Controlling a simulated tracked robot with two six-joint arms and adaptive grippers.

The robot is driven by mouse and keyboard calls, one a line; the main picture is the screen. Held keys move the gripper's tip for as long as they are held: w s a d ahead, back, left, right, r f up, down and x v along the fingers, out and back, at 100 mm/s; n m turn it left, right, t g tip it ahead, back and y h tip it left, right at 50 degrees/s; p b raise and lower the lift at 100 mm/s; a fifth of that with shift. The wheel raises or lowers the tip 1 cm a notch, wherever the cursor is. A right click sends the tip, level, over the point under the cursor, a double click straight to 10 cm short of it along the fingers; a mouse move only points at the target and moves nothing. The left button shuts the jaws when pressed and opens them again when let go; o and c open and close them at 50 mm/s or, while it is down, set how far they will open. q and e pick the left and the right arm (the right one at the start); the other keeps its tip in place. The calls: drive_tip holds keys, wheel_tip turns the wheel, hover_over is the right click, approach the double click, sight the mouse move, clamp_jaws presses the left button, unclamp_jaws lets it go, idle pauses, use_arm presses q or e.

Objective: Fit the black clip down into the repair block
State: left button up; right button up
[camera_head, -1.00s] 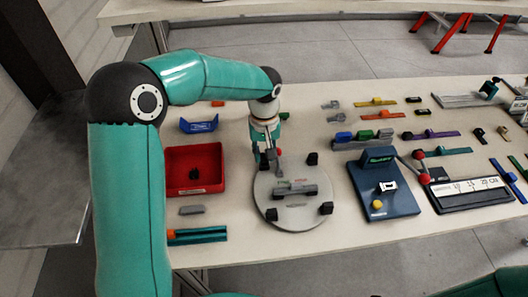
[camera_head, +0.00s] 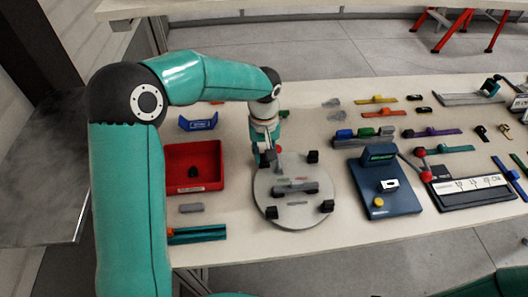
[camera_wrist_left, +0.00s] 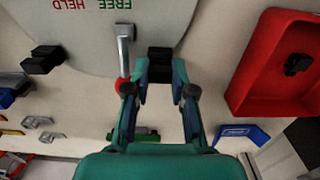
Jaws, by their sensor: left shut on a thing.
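My left gripper (camera_head: 264,158) is at the far-left edge of the round grey plate (camera_head: 283,212). In the left wrist view its fingers are shut on a black block (camera_wrist_left: 160,58); I cannot tell whether this is the clip or one of the plate's black corner blocks. A small black piece (camera_head: 192,172), perhaps the clip, lies in the red tray (camera_head: 182,189); it also shows in the left wrist view (camera_wrist_left: 298,64). A grey block (camera_head: 296,188), likely the repair block, lies on the plate. My right gripper is out of view.
A lever with a red knob (camera_wrist_left: 121,85) stands close beside the left finger, by the words FREE and HELD. Other black blocks (camera_head: 313,157) stand around the plate's edge. A dark blue device (camera_head: 400,201) is to the right, a blue holder (camera_head: 198,122) behind the tray.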

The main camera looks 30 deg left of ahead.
use_arm(q)
drive_tip(key=shift+f+b, duration=0.35)
drive_tip(key=shift+f, duration=0.15)
drive_tip(key=o, duration=0.8)
wheel_tip(320, 180, up, 12)
drive_tip(key=shift+f, duration=0.1)
idle(0.4)
